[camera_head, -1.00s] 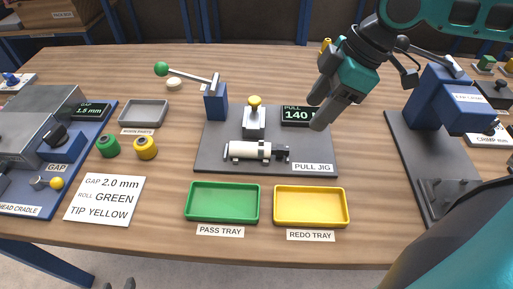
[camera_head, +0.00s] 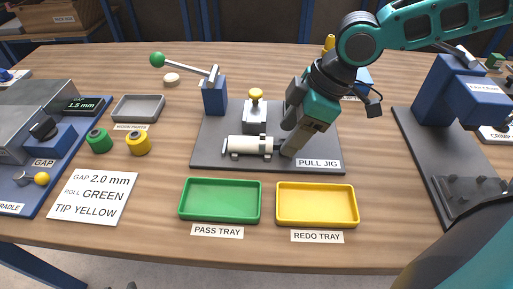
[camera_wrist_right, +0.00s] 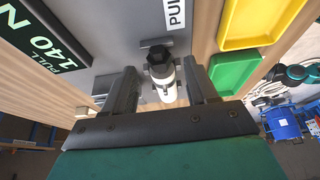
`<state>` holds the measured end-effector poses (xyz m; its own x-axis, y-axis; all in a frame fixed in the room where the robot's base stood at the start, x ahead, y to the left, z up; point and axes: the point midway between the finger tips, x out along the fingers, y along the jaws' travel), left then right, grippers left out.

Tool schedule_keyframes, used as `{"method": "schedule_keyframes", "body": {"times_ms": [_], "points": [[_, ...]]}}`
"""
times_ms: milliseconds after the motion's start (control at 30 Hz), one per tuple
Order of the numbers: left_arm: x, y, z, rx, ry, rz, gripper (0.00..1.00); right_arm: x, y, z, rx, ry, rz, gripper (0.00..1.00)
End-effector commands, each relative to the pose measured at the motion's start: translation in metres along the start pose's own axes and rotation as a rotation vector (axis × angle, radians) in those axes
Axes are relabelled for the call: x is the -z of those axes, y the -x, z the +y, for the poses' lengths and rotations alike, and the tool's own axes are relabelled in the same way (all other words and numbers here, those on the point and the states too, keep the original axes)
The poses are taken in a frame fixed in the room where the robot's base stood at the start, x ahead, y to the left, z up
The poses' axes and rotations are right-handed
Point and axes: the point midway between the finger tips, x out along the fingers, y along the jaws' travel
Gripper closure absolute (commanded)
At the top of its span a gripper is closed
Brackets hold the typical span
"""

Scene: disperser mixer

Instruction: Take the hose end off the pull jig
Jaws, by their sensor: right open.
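The pull jig (camera_head: 212,128) is a dark grey plate with a yellow-knobbed clamp (camera_head: 255,114). The white hose end (camera_head: 248,146) with a dark tip lies across the plate in front of the clamp. My right gripper (camera_head: 287,153) points down at the right end of the hose end and hides its dark tip in the head view. In the right wrist view my open fingers (camera_wrist_right: 160,78) stand either side of the hose end (camera_wrist_right: 167,94), with its dark hex tip (camera_wrist_right: 157,55) between them. Contact cannot be told. My left gripper is not in view.
A green pass tray (camera_head: 219,200) and a yellow redo tray (camera_head: 317,204) stand empty in front of the jig. The jig's display (camera_wrist_right: 48,45) reads 140 N. A green-knobbed lever (camera_head: 185,67) rises behind. The blue crimp press (camera_head: 443,90) is right.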

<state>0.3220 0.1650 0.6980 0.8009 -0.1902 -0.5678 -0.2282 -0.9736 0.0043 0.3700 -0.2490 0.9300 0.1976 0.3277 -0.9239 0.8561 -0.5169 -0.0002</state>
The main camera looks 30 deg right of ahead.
Motion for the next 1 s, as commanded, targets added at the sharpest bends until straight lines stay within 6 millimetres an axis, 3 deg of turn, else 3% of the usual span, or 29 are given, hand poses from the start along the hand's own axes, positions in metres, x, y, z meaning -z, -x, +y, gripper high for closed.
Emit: {"method": "schedule_keyframes", "body": {"times_ms": [33,133,433,1000], "points": [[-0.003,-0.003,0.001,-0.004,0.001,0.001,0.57,-0.002,-0.011,0.000,0.002,0.000,-0.004,0.42],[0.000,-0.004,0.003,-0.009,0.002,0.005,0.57,-0.002,-0.020,0.000,0.001,0.000,-0.002,0.42],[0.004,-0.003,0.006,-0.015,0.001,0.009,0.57,0.000,-0.021,0.000,0.000,0.000,0.001,0.42],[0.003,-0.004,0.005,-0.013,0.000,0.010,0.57,0.000,-0.021,0.000,0.000,-0.001,0.001,0.97]]}}
